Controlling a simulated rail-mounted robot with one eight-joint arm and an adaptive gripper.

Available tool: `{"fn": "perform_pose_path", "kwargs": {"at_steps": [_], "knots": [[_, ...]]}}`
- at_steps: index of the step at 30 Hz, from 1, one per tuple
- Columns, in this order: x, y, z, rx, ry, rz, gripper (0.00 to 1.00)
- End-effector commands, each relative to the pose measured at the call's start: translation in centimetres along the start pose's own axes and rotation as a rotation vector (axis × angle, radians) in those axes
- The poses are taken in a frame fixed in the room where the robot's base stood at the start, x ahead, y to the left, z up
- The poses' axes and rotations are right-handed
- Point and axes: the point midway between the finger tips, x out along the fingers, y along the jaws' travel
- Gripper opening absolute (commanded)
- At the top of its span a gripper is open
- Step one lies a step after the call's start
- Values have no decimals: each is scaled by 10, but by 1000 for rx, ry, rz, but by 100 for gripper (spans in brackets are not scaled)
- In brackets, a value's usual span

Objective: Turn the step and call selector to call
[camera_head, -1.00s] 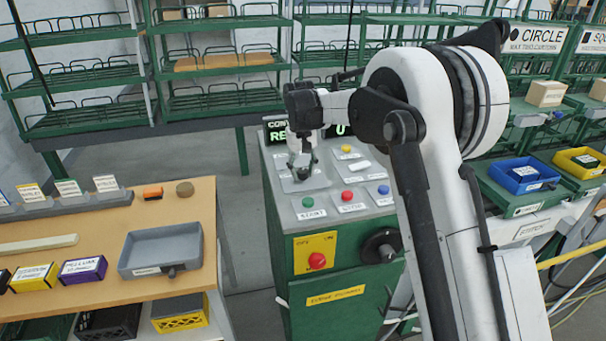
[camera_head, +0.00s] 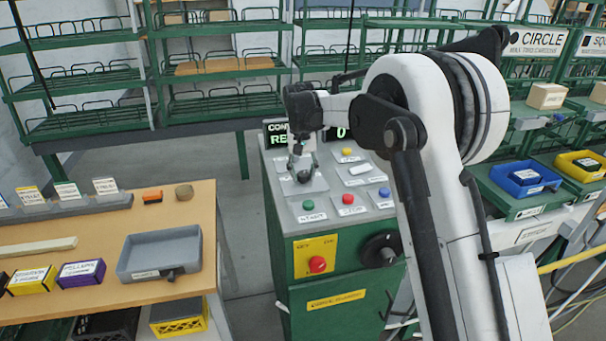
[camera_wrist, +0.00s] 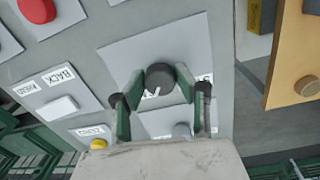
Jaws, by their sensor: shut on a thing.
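The selector is a round black knob (camera_wrist: 158,76) with a white pointer line, on a light grey plate (camera_wrist: 120,50). In the wrist view the pointer line aims down and slightly left. My gripper (camera_wrist: 160,86) is shut on the knob, with a green-and-black finger on each side. The fingers hide parts of the plate's labels, so I cannot read which position the pointer marks. In the head view my gripper (camera_head: 302,168) reaches down onto the console top (camera_head: 283,190), and the knob shows dark beneath it.
Green (camera_head: 308,205), red (camera_head: 348,198), blue (camera_head: 384,192) and yellow (camera_head: 347,152) buttons and a white rocker (camera_head: 360,169) surround the knob. A red emergency button (camera_head: 317,264) and a black handwheel (camera_head: 381,250) are on the front. A wooden table (camera_head: 100,225) stands left.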

Motion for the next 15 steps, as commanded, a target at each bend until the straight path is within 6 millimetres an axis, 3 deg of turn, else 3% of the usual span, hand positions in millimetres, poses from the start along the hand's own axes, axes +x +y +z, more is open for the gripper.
{"fn": "perform_pose_path", "kwargs": {"at_steps": [5, 15], "knots": [[0, 0, 0, 0, 0, 0, 49], [-6, 0, 0, 0, 0, 0, 49]]}}
